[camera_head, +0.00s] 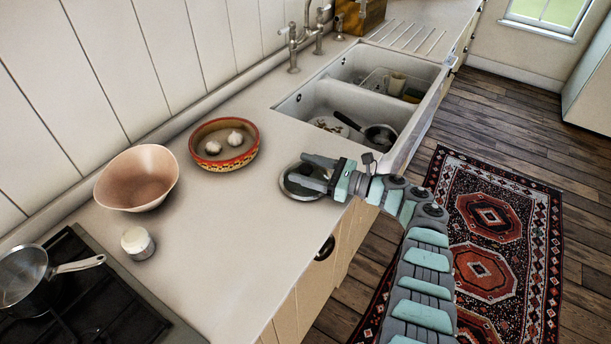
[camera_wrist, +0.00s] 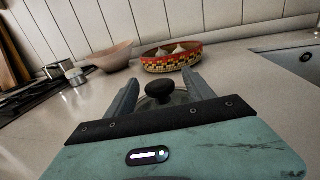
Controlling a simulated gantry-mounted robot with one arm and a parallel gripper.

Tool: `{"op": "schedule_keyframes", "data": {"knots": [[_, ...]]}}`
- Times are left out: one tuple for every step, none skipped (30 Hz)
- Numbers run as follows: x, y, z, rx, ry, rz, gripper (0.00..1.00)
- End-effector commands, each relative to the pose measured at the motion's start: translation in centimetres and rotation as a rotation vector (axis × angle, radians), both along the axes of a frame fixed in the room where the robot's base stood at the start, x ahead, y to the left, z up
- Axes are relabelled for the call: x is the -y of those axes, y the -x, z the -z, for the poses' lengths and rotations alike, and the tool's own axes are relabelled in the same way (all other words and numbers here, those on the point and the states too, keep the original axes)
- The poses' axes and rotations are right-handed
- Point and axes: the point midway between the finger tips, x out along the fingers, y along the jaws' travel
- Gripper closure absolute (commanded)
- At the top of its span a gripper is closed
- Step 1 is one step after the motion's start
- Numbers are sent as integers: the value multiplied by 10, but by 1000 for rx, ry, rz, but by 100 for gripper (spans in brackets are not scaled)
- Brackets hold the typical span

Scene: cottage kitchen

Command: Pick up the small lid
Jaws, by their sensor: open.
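The small lid (camera_head: 290,188) lies on the counter near its front edge, left of the sink; it is round with a metal rim, and my gripper partly covers it in the head view. In the wrist view its dark knob (camera_wrist: 159,90) stands up between my two fingers, with a bit of the lid's rim around it. My gripper (camera_head: 310,172) is open, its fingers over the lid, one on either side of the knob.
A patterned bowl (camera_head: 225,160) with garlic bulbs stands behind the lid. A pink bowl (camera_head: 138,192), a small white jar (camera_head: 138,243) and a saucepan (camera_head: 22,275) on the hob are further left. The double sink (camera_head: 345,97) lies right. The counter's front middle is clear.

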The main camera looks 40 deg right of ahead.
Motion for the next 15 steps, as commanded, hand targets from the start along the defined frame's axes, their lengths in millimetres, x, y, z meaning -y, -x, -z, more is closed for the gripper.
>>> {"op": "schedule_keyframes", "data": {"knots": [[0,0,1,0,0,1,38],[1,0,1,0,0,1,38],[0,0,1,0,0,1,38],[0,0,1,0,0,1,38],[0,0,1,0,0,1,40],[0,1,1,0,-1,0,43],[0,0,1,0,-1,0,45],[0,1,1,0,0,0,48],[0,0,1,0,0,0,51],[0,0,1,0,0,0,54],[0,0,1,0,-1,0,56],[0,0,1,0,-1,0,59],[0,0,1,0,-1,0,62],[0,0,1,0,-1,0,64],[0,0,1,0,-1,0,68]]}}
